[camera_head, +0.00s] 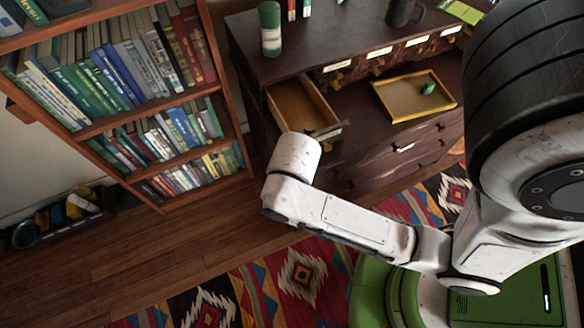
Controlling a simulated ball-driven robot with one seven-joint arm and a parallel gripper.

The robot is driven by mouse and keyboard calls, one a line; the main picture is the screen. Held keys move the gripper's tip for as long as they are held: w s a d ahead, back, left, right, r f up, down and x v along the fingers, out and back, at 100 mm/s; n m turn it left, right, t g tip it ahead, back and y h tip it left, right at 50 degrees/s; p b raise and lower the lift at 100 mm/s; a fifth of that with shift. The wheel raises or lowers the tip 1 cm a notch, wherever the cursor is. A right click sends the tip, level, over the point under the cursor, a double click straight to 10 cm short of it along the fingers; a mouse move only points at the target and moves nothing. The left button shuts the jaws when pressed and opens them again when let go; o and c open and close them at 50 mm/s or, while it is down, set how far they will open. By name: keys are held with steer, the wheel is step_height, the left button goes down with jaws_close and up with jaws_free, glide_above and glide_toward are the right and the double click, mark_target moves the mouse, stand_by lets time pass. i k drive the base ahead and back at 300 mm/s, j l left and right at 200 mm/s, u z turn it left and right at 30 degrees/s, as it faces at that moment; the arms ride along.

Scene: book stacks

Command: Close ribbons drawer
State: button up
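A dark wooden cabinet (245,38) has a row of small drawers with white labels (380,52) under its top. The labels are too small to read, so I cannot tell which drawer is ribbons. The drawer at the left end (296,104) is pulled out, and its light wooden inside looks empty. The other small drawers in the row look shut. My arm reaches in from the right, with its white bend just below the open drawer. My gripper does not show.
A yellow tray (385,98) with a green object (428,88) lies on the cabinet's ledge, right of the open drawer. A green-and-white bottle (270,30) and a dark mug (402,12) stand on top. A bookcase (222,85) stands left.

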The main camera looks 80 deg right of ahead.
mark_target(294, 101)
steer(key=j+z, duration=0.2)
steer(key=j, duration=0.3)
steer(key=k+j+z, duration=0.2)
steer(key=j, duration=0.3)
steer(key=j+z, duration=0.2)
steer(key=j, duration=0.35)
